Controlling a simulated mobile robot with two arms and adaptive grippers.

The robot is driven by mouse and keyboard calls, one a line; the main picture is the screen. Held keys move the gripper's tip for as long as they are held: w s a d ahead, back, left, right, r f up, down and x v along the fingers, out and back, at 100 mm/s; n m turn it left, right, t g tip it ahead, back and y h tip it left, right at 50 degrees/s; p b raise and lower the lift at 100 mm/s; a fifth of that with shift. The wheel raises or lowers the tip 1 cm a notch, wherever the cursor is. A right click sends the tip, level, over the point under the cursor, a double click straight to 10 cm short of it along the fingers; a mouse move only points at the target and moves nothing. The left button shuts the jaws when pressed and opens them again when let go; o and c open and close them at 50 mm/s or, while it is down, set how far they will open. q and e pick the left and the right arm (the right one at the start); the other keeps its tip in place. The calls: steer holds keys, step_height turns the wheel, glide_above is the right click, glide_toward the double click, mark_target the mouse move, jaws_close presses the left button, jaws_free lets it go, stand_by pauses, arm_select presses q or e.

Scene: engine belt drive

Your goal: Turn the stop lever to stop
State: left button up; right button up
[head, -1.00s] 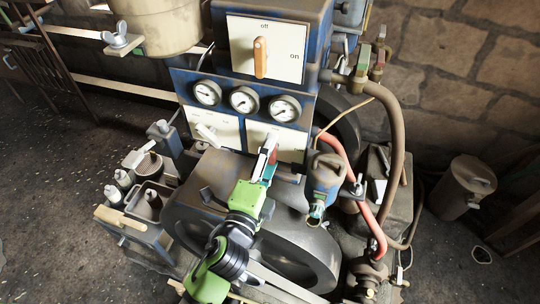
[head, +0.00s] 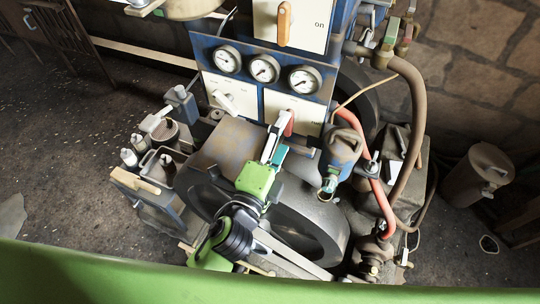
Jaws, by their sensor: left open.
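A white plate (head: 309,110) on the blue engine panel carries a red lever (head: 289,123), which looks like the stop lever. Its lettering is too small to read. My left gripper (head: 279,124) is open at this plate, its fingers right beside the red lever and overlapping it in the picture. I cannot tell whether the lever sits between the fingers or whether they touch it. The gripper hides part of the lever and plate. My right gripper is not in view.
A second white plate with a pale lever (head: 225,102) is to the left. Gauges (head: 264,68) sit above, and an orange on/off handle (head: 284,24) higher up. A blue canister (head: 342,148) and red hose (head: 377,190) are close on the right. Below is the large flywheel (head: 318,222).

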arm_select(q)
steer(key=v, duration=0.9)
stand_by(0.7)
